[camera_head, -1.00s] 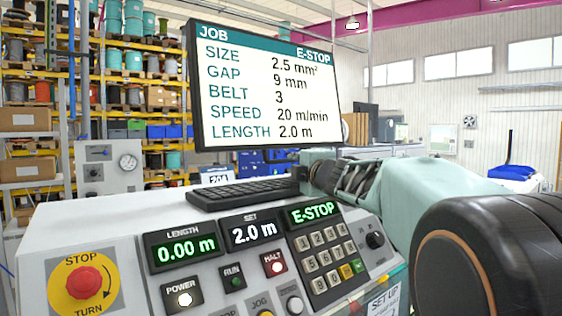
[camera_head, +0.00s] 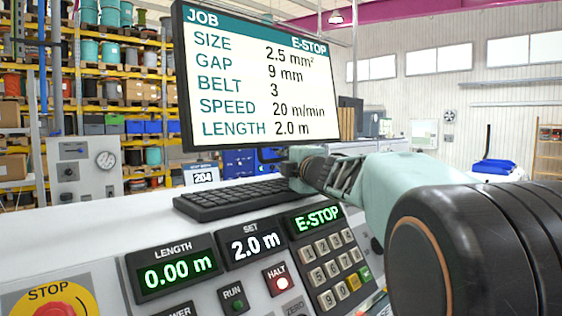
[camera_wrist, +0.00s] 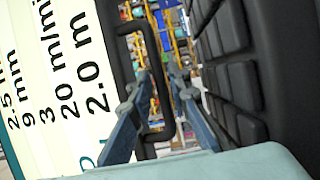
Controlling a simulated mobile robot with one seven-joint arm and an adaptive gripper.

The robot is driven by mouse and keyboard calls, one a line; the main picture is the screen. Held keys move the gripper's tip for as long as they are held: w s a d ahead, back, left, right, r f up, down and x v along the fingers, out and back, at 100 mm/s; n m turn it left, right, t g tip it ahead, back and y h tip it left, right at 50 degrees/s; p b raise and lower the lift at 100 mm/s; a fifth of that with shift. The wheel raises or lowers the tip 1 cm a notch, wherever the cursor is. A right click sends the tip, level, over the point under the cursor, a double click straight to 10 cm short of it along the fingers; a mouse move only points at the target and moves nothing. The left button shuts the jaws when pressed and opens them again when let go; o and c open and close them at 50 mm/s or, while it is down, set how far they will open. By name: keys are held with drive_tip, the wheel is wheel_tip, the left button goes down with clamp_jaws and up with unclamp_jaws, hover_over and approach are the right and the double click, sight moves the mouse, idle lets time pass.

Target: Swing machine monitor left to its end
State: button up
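The machine monitor (camera_head: 256,82) stands above the console with its JOB page and "E-STOP" lit. In the wrist view its screen (camera_wrist: 60,75) fills the left side, turned on its side. The handle's outer bar appears between the fingers, with the left finger overlapping the loop. I cannot tell whether either finger touches it. In the head view my fingertips are mostly hidden by the wrist.
The keyboard (camera_head: 232,197) lies just below my gripper, and its keys fill the wrist view's right side. The console panel (camera_head: 205,290) with displays, keypad and a red stop button (camera_head: 55,308) is in front. Shelves of reels (camera_head: 110,70) stand behind at left.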

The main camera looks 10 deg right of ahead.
sight(267, 163)
drive_tip(key=shift+s, duration=0.1)
clamp_jaws()
drive_tip(key=shift+a+b, duration=0.1)
drive_tip(key=shift+b, duration=0.4)
drive_tip(key=b, duration=0.1)
drive_tip(key=m+h+b, duration=0.1)
drive_tip(key=shift+s+a+f+h+b, duration=0.25)
drive_tip(key=shift+a+h+b, duration=0.05)
drive_tip(key=shift+a+b, duration=0.1)
drive_tip(key=a+m+h+b, duration=0.1)
drive_tip(key=b, duration=0.2)
drive_tip(key=a+m+h+b, duration=0.1)
drive_tip(key=h+b, duration=0.1)
drive_tip(key=b, duration=0.2)
drive_tip(key=shift+s+a+f+h, duration=0.1)
drive_tip(key=shift+s+h, duration=0.2)
drive_tip(key=shift+a+m+h+b, duration=0.6)
drive_tip(key=shift+m+h+b, duration=0.3)
drive_tip(key=shift+h+b, duration=0.3)
drive_tip(key=shift+s+a+r+m+g+h, duration=0.1)
drive_tip(key=shift+a+r+m+g+h, duration=0.15)
drive_tip(key=shift+a+m+h, duration=0.35)
drive_tip(key=shift+a+r+m+g+h, duration=0.15)
drive_tip(key=shift+a+m+g+h, duration=0.2)
drive_tip(key=shift+h, duration=0.45)
drive_tip(key=shift+d, duration=0.1)
